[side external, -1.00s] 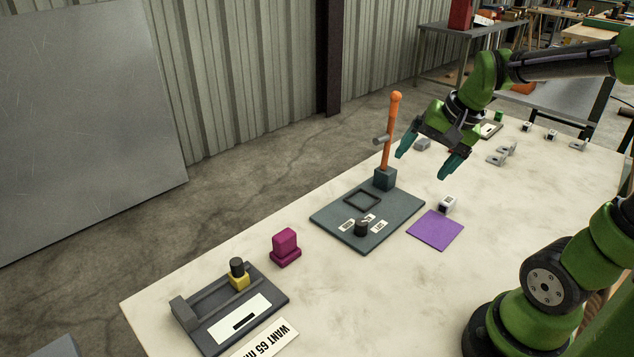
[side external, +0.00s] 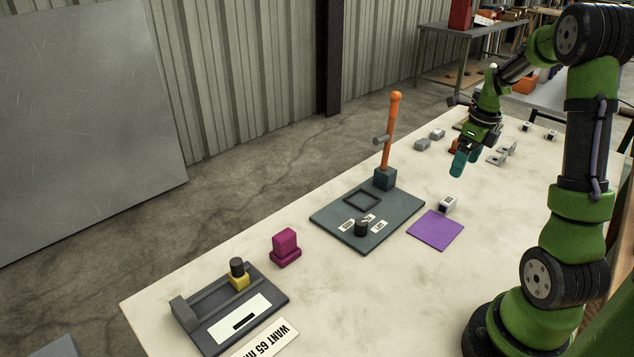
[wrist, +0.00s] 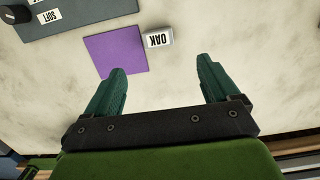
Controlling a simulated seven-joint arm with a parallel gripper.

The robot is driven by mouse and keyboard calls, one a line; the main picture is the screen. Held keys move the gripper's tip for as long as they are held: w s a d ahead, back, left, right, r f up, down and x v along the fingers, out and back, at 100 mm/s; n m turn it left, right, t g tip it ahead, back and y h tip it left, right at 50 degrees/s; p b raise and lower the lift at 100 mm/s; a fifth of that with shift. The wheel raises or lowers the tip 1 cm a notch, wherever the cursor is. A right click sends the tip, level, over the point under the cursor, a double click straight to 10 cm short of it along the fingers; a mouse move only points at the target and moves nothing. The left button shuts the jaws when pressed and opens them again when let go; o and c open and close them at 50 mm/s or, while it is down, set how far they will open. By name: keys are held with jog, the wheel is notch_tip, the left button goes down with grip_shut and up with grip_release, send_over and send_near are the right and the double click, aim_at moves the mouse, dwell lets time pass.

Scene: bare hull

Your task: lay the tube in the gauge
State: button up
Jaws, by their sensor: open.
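The likely gauge (side external: 274,288) is a dark grey tray at the front left of the table. It has a raised trough, an end block, and a yellow slider (side external: 239,281) with a black knob. I cannot make out a tube for certain in either view. My gripper (side external: 467,160) hangs over the far right part of the table, pointing down. In the wrist view my gripper (wrist: 160,65) has its two teal fingers wide apart, with only bare tabletop between them.
A dark plate (side external: 391,222) bears a knob, labels and an upright orange lever (side external: 390,130). A purple mat (side external: 435,230), a white OAK block (side external: 447,204) and a magenta block (side external: 285,248) stand nearby. Several small grey parts and a reddish-orange thing (side external: 454,147) lie at the far end.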

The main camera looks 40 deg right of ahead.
aim_at(448, 200)
jog(key=f, duration=0.4)
jog(key=w+f, duration=0.1)
jog(key=f, duration=0.7)
jog(key=shift+w+a, duration=0.15)
jog(key=shift+w, duration=0.05)
jog(key=c, duration=1.2)
jog(key=shift+r, duration=0.1)
jog(key=shift+r, duration=0.15)
